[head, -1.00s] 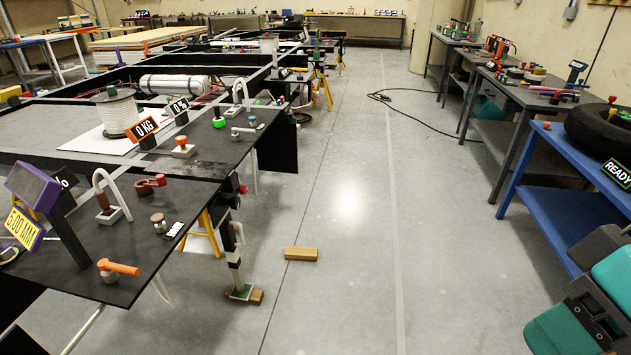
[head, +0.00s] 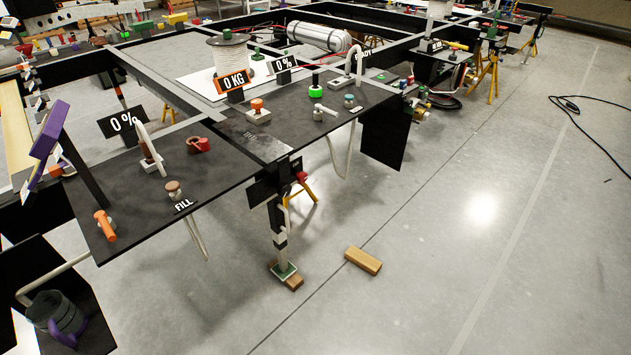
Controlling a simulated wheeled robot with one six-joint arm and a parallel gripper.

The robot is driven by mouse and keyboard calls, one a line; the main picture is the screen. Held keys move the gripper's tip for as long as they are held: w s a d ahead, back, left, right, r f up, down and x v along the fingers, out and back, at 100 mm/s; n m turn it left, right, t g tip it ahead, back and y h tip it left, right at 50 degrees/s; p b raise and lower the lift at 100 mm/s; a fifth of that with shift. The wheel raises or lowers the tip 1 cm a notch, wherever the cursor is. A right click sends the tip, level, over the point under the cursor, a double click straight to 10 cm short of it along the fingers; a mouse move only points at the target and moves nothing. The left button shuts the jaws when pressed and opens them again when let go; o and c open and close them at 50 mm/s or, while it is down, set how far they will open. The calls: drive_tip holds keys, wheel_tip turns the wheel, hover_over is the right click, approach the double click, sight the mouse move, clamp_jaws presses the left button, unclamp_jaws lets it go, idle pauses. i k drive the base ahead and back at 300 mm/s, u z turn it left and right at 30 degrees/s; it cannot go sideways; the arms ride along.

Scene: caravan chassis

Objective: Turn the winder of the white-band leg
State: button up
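The white-band leg (head: 280,240) stands upright under the near corner of the dark chassis deck. It has a dark upper part and a pale band lower down. Its green foot plate (head: 284,271) rests on a wooden block (head: 295,283) on the floor. A small red knob (head: 301,177), which looks like the winder, sticks out at the leg's upper right. Its exact shape is too small to tell. My gripper is not in view, and nothing touches the leg or the knob.
A loose wooden block (head: 363,260) lies on the floor right of the leg. A black panel (head: 385,135) and a pale hanging hose (head: 341,155) are behind it. The deck edge with a "FILL" label (head: 184,205) overhangs to the left. The floor at right is clear, apart from a black cable (head: 590,135).

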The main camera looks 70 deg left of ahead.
sight(283, 188)
drive_tip(key=u, duration=0.3)
drive_tip(key=i, duration=0.9)
drive_tip(key=u, duration=1.25)
drive_tip(key=i, duration=0.7)
drive_tip(key=u, duration=0.75)
